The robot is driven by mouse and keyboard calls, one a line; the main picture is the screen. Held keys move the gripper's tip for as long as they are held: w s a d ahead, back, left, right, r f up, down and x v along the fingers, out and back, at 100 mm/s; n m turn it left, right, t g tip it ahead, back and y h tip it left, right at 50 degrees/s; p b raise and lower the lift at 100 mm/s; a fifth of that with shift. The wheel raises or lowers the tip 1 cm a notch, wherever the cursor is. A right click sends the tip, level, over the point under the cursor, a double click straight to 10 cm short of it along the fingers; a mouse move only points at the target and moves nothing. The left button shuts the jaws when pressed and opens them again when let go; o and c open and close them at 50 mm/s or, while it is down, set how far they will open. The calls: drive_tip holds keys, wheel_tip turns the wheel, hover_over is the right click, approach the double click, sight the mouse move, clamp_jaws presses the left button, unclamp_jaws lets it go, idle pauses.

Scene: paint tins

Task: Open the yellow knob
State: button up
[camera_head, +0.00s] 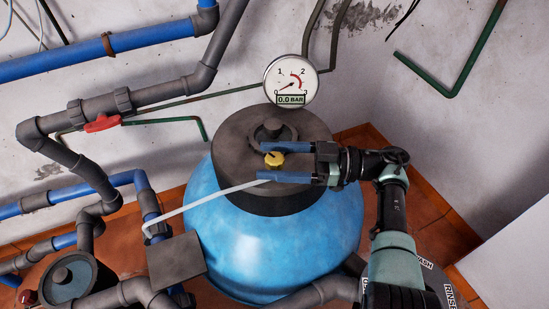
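I cannot tell whether either finger touches the knob.
A round pressure gauge (291,81) reading 0.0 BAR stands behind the lid. A white tube (205,205) runs from the lid toward a grey box (176,260) at the left. Grey and blue pipes with a red valve handle (102,123) fill the left side.

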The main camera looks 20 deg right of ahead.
drive_tip(key=shift+d, duration=0.1)
drive_tip(key=b+v, duration=1)
drive_tip(key=v, duration=0.3)
drive_tip(key=shift+s, duration=0.1)
idle(0.3)
